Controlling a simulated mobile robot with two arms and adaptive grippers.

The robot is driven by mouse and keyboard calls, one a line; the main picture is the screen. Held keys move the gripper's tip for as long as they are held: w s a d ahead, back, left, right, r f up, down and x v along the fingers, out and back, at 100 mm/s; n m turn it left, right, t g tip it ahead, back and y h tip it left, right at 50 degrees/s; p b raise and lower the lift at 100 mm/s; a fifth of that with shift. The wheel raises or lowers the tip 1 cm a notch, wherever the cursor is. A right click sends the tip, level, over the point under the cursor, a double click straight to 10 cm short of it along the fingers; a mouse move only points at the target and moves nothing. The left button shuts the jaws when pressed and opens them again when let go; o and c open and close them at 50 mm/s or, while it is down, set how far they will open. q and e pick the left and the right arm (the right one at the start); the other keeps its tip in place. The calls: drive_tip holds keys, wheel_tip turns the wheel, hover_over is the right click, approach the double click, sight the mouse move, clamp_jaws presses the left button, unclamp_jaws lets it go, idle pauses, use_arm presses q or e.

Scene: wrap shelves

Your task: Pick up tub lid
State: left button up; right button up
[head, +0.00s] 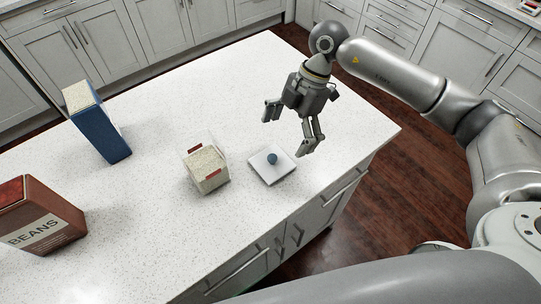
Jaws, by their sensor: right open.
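The tub lid (264,172) is a flat white square with a round blue-grey knob in its middle. It lies on the counter near the front right edge. An open tub (209,176) with red marks and pale, grainy contents stands just left of it. My right gripper (288,130) is open and empty, above the counter and up and to the right of the lid, apart from it. My left gripper is not in view.
The white speckled counter (150,200) also holds a blue box (104,135) at the left and a red-brown box marked BEANS (42,222) at the far left. Grey cabinets stand behind. The counter's middle and back are clear.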

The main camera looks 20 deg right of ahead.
sight(275, 155)
drive_tip(key=shift+s+a+f, duration=0.2)
drive_tip(key=shift+a+f, duration=0.05)
drive_tip(key=shift+f, duration=0.2)
drive_tip(key=shift+s+a+f, duration=0.2)
drive_tip(key=shift+f, duration=0.25)
drive_tip(key=shift+w+a+f, duration=0.1)
drive_tip(key=shift+a+f, duration=0.05)
drive_tip(key=shift+f, duration=0.1)
drive_tip(key=shift+a+f+p, duration=0.15)
drive_tip(key=shift+f+p, duration=0.2)
drive_tip(key=shift+p, duration=0.15)
drive_tip(key=x, duration=0.1)
drive_tip(key=p+x, duration=0.1)
drive_tip(key=x, duration=0.2)
drive_tip(key=shift+w+a+f+p, duration=0.1)
drive_tip(key=shift+p, duration=0.25)
drive_tip(key=shift+f, duration=0.15)
drive_tip(key=c, duration=0.5)
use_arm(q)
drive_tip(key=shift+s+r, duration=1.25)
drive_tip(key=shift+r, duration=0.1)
use_arm(e)
drive_tip(key=c, duration=0.4)
